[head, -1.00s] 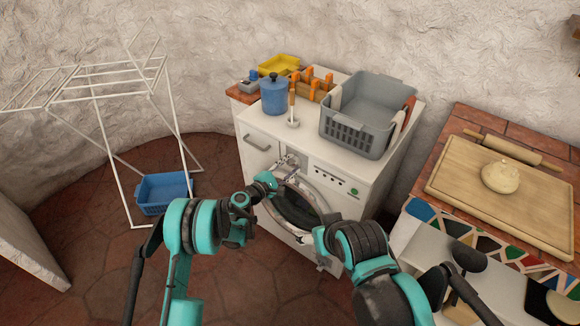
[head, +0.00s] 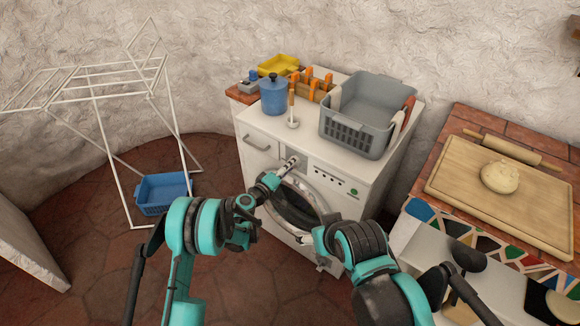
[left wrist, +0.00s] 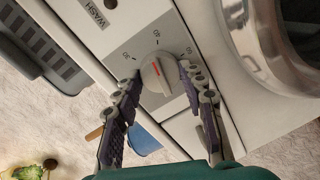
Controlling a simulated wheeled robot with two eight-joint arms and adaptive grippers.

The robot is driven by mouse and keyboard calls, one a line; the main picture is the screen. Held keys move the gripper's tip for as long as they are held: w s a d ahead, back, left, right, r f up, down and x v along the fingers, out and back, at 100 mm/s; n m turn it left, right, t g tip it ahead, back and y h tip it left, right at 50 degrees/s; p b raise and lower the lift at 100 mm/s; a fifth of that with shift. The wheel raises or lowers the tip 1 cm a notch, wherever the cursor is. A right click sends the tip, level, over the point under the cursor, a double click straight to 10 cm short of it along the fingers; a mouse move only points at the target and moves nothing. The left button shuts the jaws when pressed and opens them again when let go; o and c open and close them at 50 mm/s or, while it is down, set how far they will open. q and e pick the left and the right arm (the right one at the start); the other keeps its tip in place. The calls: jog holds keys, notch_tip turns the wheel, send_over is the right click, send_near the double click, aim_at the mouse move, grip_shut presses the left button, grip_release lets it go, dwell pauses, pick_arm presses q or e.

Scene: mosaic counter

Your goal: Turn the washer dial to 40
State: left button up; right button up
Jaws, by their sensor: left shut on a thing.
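The white washer (head: 325,186) stands against the wall, with its control panel along the top of its front. In the left wrist view the round pale dial (left wrist: 158,74) sits on a grey panel with small number marks around it. My left gripper (head: 291,162) is at the panel. In the left wrist view its two fingers (left wrist: 161,73) are on either side of the dial, shut on it. My right gripper (head: 325,265) is low before the washer; its jaws are unclear.
A drying rack (head: 111,88) and blue basket (head: 163,191) stand left. A counter with a wooden board (head: 510,200) is at right.

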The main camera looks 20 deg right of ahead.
pick_arm(q)
jog(key=shift+m, duration=1.7)
jog(key=shift+s+t, duration=0.1)
jog(key=shift+t, duration=0.2)
jog(key=shift+d, duration=0.1)
jog(key=o, duration=1.2)
jog(key=shift+c, duration=0.2)
jog(key=v, duration=0.7)
jog(key=shift+s+a+r, duration=0.15)
jog(key=shift+a, duration=0.1)
